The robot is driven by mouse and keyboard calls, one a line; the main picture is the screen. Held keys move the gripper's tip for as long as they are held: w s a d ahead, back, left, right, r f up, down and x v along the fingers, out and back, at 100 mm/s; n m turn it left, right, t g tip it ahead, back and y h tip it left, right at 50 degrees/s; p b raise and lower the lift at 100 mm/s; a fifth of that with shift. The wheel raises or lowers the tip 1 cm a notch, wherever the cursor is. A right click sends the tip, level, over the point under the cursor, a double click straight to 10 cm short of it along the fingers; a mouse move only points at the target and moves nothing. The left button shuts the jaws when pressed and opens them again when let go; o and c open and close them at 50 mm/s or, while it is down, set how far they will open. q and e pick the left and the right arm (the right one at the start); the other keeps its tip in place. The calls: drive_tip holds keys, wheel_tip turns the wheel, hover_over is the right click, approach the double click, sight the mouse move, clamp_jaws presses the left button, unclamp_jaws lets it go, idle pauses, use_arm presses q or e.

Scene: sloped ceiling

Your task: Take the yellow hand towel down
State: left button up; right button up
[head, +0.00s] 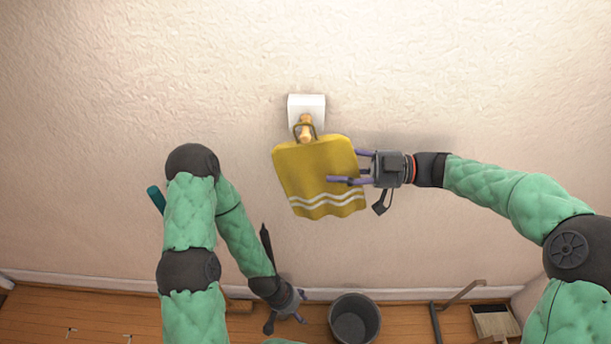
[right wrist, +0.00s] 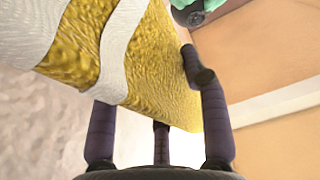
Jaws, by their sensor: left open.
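The yellow hand towel (head: 312,170), with white wavy stripes near its lower edge, hangs against the wall by a loop on a wooden peg (head: 306,124). The peg stands out from a white mount (head: 306,105). My right gripper (head: 347,167) is at the towel's right edge, one finger across its front. In the right wrist view the towel (right wrist: 160,90) lies between the gripper's spread fingers (right wrist: 160,110), which stand apart; the towel hides part of one finger. My left gripper (head: 290,308) is open and empty, low down near the floor, well below the towel.
A dark grey bin (head: 354,320) stands on the wooden floor below the towel, right of my left gripper. A dustpan-like object (head: 495,321) and a dark bar (head: 455,297) are at lower right. The wall around the towel is clear.

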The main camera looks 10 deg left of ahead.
drive_tip(key=shift+r, duration=0.1)
clamp_jaws()
drive_tip(key=shift+r, duration=1.35)
drive_tip(key=shift+s+d, duration=0.1)
drive_tip(key=shift+s, duration=0.25)
drive_tip(key=s+d+b, duration=0.1)
drive_tip(key=s+b, duration=0.3)
drive_tip(key=s, duration=0.3)
drive_tip(key=shift+s+d+b, duration=0.25)
drive_tip(key=shift+s+b, duration=0.05)
drive_tip(key=shift+s, duration=0.05)
drive_tip(key=shift+w, duration=0.1)
